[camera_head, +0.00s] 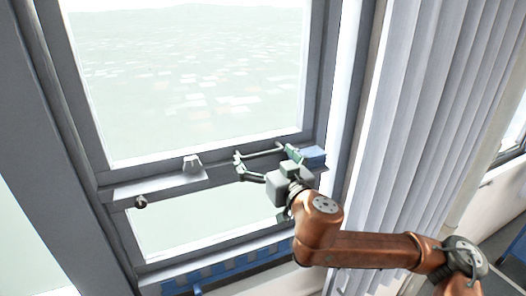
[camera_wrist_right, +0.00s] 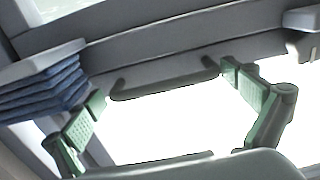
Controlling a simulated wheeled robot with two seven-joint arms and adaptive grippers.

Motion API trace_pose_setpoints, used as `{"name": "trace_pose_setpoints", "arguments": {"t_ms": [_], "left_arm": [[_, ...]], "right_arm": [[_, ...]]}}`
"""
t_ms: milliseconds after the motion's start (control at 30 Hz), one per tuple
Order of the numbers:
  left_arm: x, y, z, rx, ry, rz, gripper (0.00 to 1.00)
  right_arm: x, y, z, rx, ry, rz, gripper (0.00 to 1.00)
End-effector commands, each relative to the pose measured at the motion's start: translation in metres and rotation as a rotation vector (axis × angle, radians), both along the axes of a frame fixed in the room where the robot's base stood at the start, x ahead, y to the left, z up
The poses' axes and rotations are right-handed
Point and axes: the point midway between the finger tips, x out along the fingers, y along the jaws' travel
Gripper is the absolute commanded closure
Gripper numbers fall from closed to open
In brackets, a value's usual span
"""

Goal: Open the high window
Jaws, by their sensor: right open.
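The window has a grey frame with a large upper pane (camera_head: 190,80) and a lower pane (camera_head: 200,222), split by a crossbar (camera_head: 160,188). My right gripper (camera_head: 265,160) is open in front of the right part of this crossbar. In the right wrist view its two green-padded fingers (camera_wrist_right: 163,90) stand wide apart. A dark, slightly curved bar handle (camera_wrist_right: 165,86) on the rail lies between the fingertips, with no clear grip on it. A small pale latch (camera_head: 192,162) sits on the crossbar to the left. My left gripper is out of view.
A dark knob (camera_head: 140,202) is at the crossbar's left end. A blue folded stack (camera_wrist_right: 42,92) is close beside one finger in the right wrist view. Pale curtains (camera_head: 430,110) hang right of the window, behind my right arm. Blue slats (camera_head: 230,268) show below.

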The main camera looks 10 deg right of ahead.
Motion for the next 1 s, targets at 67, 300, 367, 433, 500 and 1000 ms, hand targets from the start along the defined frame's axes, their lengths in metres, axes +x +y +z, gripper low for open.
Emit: {"name": "trace_pose_setpoints", "arguments": {"t_ms": [67,300,367,433,500,1000], "left_arm": [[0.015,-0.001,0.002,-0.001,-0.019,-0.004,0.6],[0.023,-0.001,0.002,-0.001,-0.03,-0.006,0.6],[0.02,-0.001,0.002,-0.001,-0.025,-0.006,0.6],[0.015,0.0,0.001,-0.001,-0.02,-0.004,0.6],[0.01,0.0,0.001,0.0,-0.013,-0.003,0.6],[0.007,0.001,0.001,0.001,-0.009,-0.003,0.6]], "right_arm": [[0.001,0.001,0.0,0.0,0.0,0.0,0.0],[0.001,0.002,-0.001,0.0,0.0,0.002,0.03],[0.001,0.002,-0.001,0.0,0.0,0.002,0.08],[0.002,0.002,-0.001,0.0,0.0,0.002,0.12],[0.002,0.002,-0.001,0.0,0.0,0.002,0.17],[0.002,0.001,0.0,-0.001,-0.001,0.001,0.48]]}}
